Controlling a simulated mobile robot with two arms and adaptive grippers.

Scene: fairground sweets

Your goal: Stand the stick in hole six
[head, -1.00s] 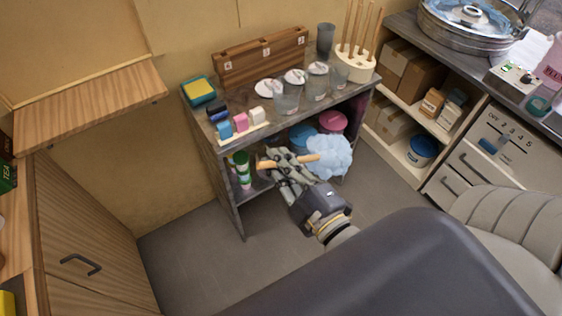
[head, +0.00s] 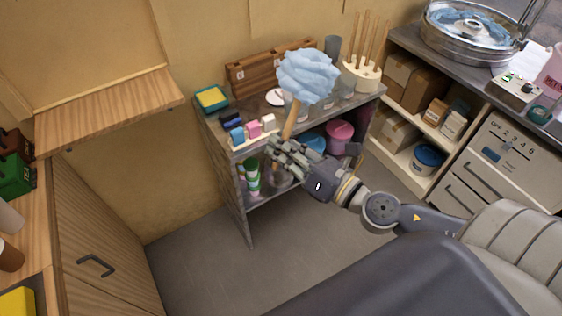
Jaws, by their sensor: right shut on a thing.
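My right gripper (head: 282,145) is shut on a wooden stick (head: 291,121), in front of the grey shelf unit's front edge. The stick is nearly upright, tilted slightly right at the top, and carries a large blue candy floss (head: 307,75). A brown wooden rack (head: 247,76) with small white labels stands at the back of the unit's top. The floss hides part of the rack; its holes and their numbers cannot be read. My left gripper is not in view.
The grey unit's top holds a yellow-green sponge dish (head: 211,98), small coloured blocks (head: 253,130), clear cups (head: 346,87) and a cream holder (head: 361,76) of upright sticks. Pink (head: 340,134) and blue tubs stand below. Grey floor (head: 195,250) is open in front.

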